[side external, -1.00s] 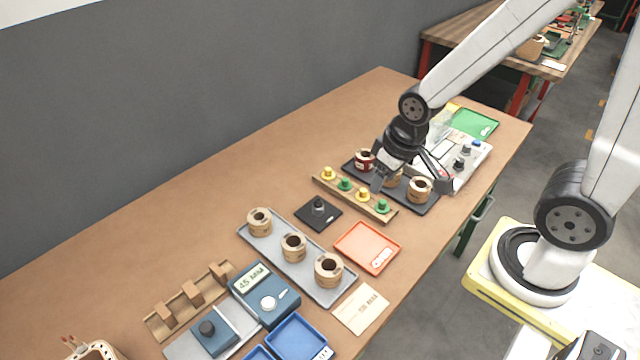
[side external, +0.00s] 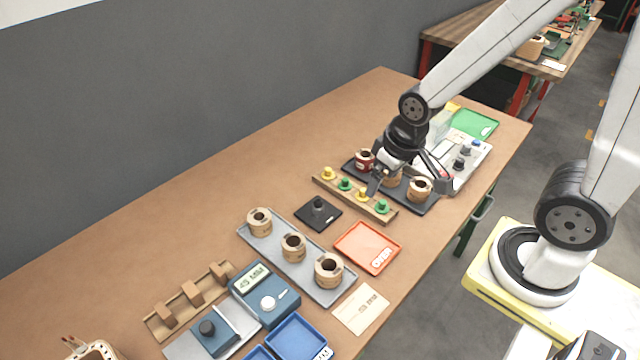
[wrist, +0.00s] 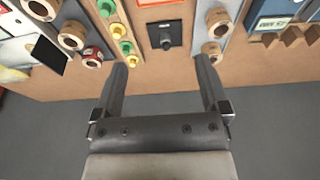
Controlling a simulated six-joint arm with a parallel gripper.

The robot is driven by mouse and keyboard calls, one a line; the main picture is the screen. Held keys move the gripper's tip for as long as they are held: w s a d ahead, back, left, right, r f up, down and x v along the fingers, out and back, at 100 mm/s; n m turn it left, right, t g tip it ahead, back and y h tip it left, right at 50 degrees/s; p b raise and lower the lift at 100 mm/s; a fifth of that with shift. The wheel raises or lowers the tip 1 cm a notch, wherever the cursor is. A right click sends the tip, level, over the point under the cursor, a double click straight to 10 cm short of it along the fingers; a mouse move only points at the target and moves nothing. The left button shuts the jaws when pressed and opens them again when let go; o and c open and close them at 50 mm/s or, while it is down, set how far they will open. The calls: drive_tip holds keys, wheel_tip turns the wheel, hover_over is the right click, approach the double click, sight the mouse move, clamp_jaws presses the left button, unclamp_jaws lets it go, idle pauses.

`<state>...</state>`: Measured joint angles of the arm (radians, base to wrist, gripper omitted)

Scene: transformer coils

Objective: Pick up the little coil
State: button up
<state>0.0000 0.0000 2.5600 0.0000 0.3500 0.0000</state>
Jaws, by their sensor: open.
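My gripper (side external: 408,182) is open and empty, above the dark tray (side external: 431,207) at the table's far right part. In the wrist view its two fingers (wrist: 161,62) stand wide apart with nothing between them. The dark tray holds a red-wrapped coil (side external: 365,160), a tan coil (side external: 419,189), and a middle coil partly hidden behind the gripper. The grey tray (side external: 341,298) holds three tan coils, one at the back (side external: 259,221), one in the middle (side external: 293,247) and one in front (side external: 328,270). I cannot tell which coil is the little one.
A wooden strip (side external: 335,190) with yellow and green pegs lies beside the dark tray. A black pad (side external: 318,213), orange tray (side external: 367,247), blue meter (side external: 264,294), wooden rack (side external: 190,299) and blue bins (side external: 296,338) stand nearby. The table's back left is clear.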

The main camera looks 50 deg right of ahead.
drive_tip(key=shift+w, duration=0.1)
drive_tip(key=w+a+f+m+g, duration=0.2)
drive_tip(key=w+a+f+m, duration=1)
drive_tip(key=m, duration=0.5)
drive_tip(key=shift+w+a+g, duration=0.15)
drive_tip(key=shift+a+g, duration=0.05)
drive_tip(key=shift+g, duration=0.1)
drive_tip(key=shift+f, duration=0.2)
drive_tip(key=shift+f, duration=1.2)
drive_tip(key=shift+a+f, duration=0.2)
drive_tip(key=shift+f, duration=2.4)
